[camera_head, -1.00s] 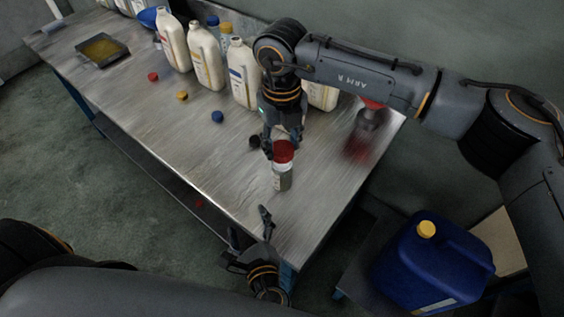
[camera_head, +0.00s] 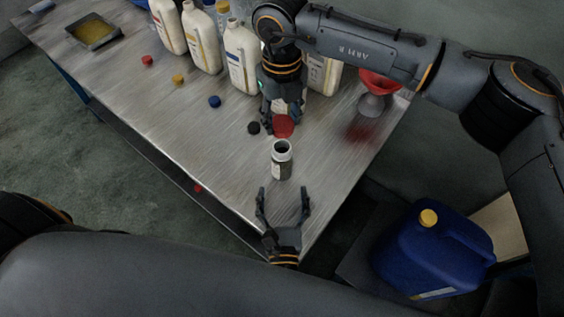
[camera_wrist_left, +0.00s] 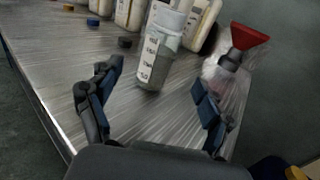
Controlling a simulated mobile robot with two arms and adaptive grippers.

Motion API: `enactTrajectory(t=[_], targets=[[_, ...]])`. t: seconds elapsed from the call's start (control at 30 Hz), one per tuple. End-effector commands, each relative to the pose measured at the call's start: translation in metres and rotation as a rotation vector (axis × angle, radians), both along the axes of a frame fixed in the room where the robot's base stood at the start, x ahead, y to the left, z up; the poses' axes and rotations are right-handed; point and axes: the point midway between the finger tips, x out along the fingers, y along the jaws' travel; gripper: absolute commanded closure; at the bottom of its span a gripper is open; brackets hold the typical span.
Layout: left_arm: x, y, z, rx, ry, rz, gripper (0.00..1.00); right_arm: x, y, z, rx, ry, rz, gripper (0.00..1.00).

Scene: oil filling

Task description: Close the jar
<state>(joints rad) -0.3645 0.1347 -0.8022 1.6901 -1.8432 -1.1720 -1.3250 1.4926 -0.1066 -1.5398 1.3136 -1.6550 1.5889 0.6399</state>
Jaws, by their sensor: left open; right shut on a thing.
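The small clear jar (camera_head: 281,165) with a pale label stands upright near the table's front right corner, its round mouth uncovered. It also shows in the left wrist view (camera_wrist_left: 158,62), with handwriting on its label. My right gripper (camera_head: 283,117) points down behind the jar, shut on the red lid (camera_head: 283,127). The lid is apart from the jar's mouth; its exact height is hard to tell. My left gripper (camera_head: 284,198) is open and empty on the near side of the jar, fingers pointing at it. In the left wrist view its fingers (camera_wrist_left: 155,92) are apart with the jar beyond them.
Several white bottles (camera_head: 242,65) stand behind. A black cap (camera_head: 254,127), blue cap (camera_head: 214,102), yellow cap (camera_head: 178,80) and another red cap (camera_head: 147,60) lie leftward. A red funnel (camera_head: 379,84) stands right, beside a red stain. A blue jug (camera_head: 428,255) is lower right.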

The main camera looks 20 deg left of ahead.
Motion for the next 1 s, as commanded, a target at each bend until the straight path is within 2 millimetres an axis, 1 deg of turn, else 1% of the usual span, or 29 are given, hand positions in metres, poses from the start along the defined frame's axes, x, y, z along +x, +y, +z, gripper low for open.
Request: enactTrajectory(t=[0.1, 0.3, 0.5, 0.7, 0.97, 1.0], targets=[[0.023, 0.008, 0.001, 0.000, -0.004, 0.001, 0.20, 0.000, 0.000, 0.000, 0.000, 0.000, 0.000, 0.66], [0.059, 0.020, 0.001, 0.000, -0.003, 0.001, 0.20, 0.000, 0.000, 0.000, 0.000, 0.000, 0.000, 0.66], [0.084, 0.028, 0.000, -0.001, -0.001, 0.001, 0.20, 0.000, 0.000, 0.000, 0.000, 0.000, 0.000, 0.66], [0.093, 0.032, 0.000, -0.001, 0.000, 0.002, 0.20, 0.000, 0.000, 0.000, 0.000, 0.000, 0.000, 0.66], [0.093, 0.032, 0.000, -0.001, 0.001, 0.001, 0.20, 0.000, 0.000, 0.000, 0.000, 0.000, 0.000, 0.66], [0.093, 0.032, 0.000, -0.001, 0.001, 0.001, 0.26, 0.000, 0.000, 0.000, 0.000, 0.000, 0.000, 0.66]])
